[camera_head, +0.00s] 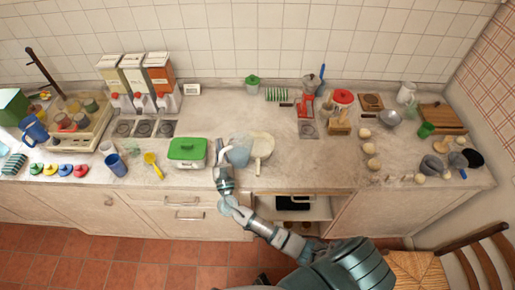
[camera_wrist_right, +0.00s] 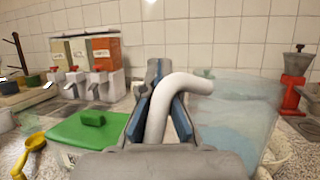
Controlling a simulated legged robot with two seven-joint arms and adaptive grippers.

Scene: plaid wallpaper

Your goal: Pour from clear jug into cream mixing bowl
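The clear jug (camera_head: 238,156) is see-through with a pale blue content and a white handle. In the right wrist view the jug (camera_wrist_right: 238,120) is at the right, its handle (camera_wrist_right: 160,112) passing between my fingers. My right gripper (camera_head: 222,160) is shut on this handle, at the jug's left side in the head view. The cream mixing bowl (camera_head: 264,146) is just right of the jug, and the jug overlaps its left edge. A sliver of the bowl shows low at the right in the wrist view, mostly hidden. I see no stream of liquid. My left gripper is out of view.
A green-lidded container (camera_head: 187,150) stands close left of my gripper. Dispensers (camera_head: 137,75) line the back. The counter behind the bowl is largely clear.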

